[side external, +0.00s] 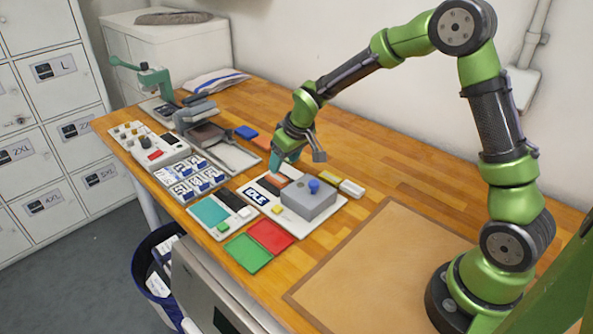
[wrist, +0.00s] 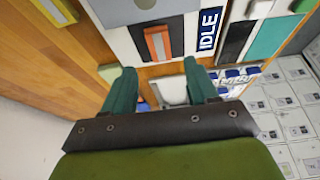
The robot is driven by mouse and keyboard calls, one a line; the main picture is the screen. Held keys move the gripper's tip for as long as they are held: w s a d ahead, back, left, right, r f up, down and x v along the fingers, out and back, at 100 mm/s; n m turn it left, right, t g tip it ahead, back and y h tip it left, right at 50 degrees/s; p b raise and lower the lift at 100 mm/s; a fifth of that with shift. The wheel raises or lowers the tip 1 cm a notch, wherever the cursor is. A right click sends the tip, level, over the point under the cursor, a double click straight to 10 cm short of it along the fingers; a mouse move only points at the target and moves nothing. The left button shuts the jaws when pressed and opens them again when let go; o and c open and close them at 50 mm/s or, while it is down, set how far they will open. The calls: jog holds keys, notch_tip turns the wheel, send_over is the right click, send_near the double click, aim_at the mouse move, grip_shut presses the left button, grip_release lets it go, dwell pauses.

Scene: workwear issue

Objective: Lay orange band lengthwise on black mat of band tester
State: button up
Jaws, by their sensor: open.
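The band tester is a white plate (side external: 325,228) with an "IDLE" label, a grey box and a blue knob. Its black mat (wrist: 132,43) lies beside the box. The orange band (wrist: 157,43) lies on the mat, with black showing on both sides of it. It runs from near the box toward the plate's outer edge. In the side view the band (side external: 277,180) is partly hidden by my gripper. My gripper (wrist: 159,67) is open, with nothing between its teal fingers. In the side view my gripper (side external: 284,158) hangs just above the mat's far end, apart from the band.
A panel with a teal patch (side external: 209,211) stands to the left of the tester. Green (side external: 247,252) and red (side external: 270,235) squares lie in front. Yellow (side external: 330,181) and cream (side external: 352,188) blocks lie behind it. A bare brown board (side external: 385,265) is at right.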

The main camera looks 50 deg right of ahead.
jog(key=s+a+r+m+t, duration=0.1)
jog(key=s+r+m, duration=0.1)
jog(key=s+r, duration=1.15)
jog(key=s+a+r+m+y, duration=0.1)
jog(key=s, duration=0.5)
jog(key=s+a+r+m+t+y, duration=0.1)
jog(key=s+r, duration=0.1)
jog(key=s, duration=0.5)
jog(key=shift+a+t, duration=0.3)
jog(key=shift+a, duration=0.1)
